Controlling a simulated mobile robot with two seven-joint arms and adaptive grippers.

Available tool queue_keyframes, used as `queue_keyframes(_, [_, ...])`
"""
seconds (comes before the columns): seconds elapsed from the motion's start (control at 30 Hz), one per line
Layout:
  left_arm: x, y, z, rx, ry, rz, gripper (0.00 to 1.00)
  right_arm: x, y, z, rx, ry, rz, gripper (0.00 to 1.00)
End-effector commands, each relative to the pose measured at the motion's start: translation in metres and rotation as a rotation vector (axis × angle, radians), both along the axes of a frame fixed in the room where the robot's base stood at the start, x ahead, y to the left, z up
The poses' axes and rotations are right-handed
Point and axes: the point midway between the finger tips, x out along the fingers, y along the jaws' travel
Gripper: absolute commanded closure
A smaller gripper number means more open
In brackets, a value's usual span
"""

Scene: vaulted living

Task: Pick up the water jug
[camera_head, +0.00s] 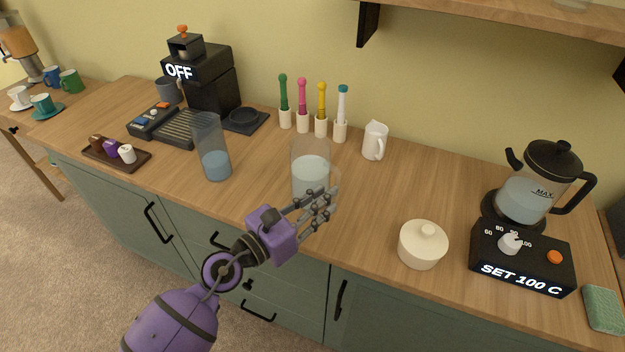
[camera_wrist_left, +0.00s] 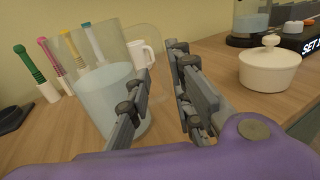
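The water jug (camera_head: 311,172), clear and part filled with pale water, stands upright on the wooden counter (camera_head: 255,190). It fills the left of the left wrist view (camera_wrist_left: 105,100). My left gripper (camera_head: 320,204) is at the jug's front right side, by its clear handle. In the left wrist view its fingers (camera_wrist_left: 160,80) are apart, one overlapping the jug and the other to its right. My right gripper is not in view.
A tall clear container (camera_head: 213,150) with water stands left of the jug. A small white pitcher (camera_head: 375,141) and several coloured-handled tools (camera_head: 321,110) stand behind. A lidded white pot (camera_head: 422,245) and a kettle (camera_head: 530,190) on its base are to the right.

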Motion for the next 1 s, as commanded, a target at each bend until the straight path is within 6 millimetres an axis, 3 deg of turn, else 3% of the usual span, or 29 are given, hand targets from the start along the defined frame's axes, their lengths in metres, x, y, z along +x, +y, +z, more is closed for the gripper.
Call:
queue_keyframes(0.33, [0.034,-0.033,-0.006,-0.001,-0.001,-0.001,0.8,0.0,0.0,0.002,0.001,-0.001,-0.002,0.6])
queue_keyframes(0.63, [0.037,-0.035,-0.007,0.001,0.0,-0.001,0.8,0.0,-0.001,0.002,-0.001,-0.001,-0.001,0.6])
queue_keyframes(0.8, [0.037,-0.035,-0.007,0.001,0.0,-0.001,1.0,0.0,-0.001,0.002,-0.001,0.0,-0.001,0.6])
queue_keyframes(1.0, [0.037,-0.035,-0.007,0.001,0.0,-0.001,1.0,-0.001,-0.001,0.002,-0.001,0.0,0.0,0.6])
